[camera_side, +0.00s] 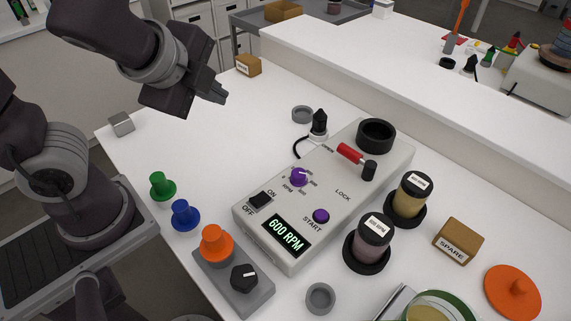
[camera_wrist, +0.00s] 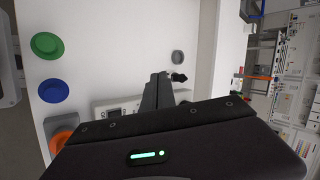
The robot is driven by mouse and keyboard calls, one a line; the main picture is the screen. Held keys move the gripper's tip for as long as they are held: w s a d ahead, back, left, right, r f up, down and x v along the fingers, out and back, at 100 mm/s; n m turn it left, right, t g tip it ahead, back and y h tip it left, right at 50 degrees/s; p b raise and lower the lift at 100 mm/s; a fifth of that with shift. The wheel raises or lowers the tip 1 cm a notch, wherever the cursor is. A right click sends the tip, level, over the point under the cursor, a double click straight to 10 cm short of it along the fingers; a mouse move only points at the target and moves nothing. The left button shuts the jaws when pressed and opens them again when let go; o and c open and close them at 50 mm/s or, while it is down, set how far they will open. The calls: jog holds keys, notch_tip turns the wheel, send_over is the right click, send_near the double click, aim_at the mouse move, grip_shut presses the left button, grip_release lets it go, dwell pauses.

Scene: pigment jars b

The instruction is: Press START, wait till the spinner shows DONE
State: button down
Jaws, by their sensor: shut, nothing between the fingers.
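The spinner (camera_side: 330,232) is a grey box on the white table, and its display (camera_side: 286,236) reads 600 RPM in green. The purple START button (camera_side: 321,216) sits right of the display. A black ON/OFF switch (camera_side: 259,200), a purple RPM knob (camera_side: 299,177) and a red-handled LOCK lever (camera_side: 350,153) are on its top. A black round holder (camera_side: 375,135) is at its far end. My gripper (camera_side: 220,95) is shut and empty, high up and left of the spinner, apart from it. In the wrist view my gripper (camera_wrist: 161,77) hides most of the spinner (camera_wrist: 118,107).
Two dark-lidded jars (camera_side: 368,243) (camera_side: 410,195) stand right of the spinner. Green (camera_side: 162,187), blue (camera_side: 185,216) and orange (camera_side: 216,246) knobbed pieces are at left. A black plug (camera_side: 319,124) stands behind the spinner. A SPARE block (camera_side: 458,241) and orange lid (camera_side: 511,292) lie at right.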

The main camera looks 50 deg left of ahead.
jog(key=s+d+r+n+g+h, duration=0.1)
jog(key=s+r+n+g+h, duration=0.1)
jog(key=s+n, duration=0.7)
jog(key=n+h, duration=0.1)
jog(key=n, duration=0.3)
jog(key=shift+s+r+n+h, duration=0.3)
jog(key=shift+s+r+n, duration=0.1)
dwell(6.3)
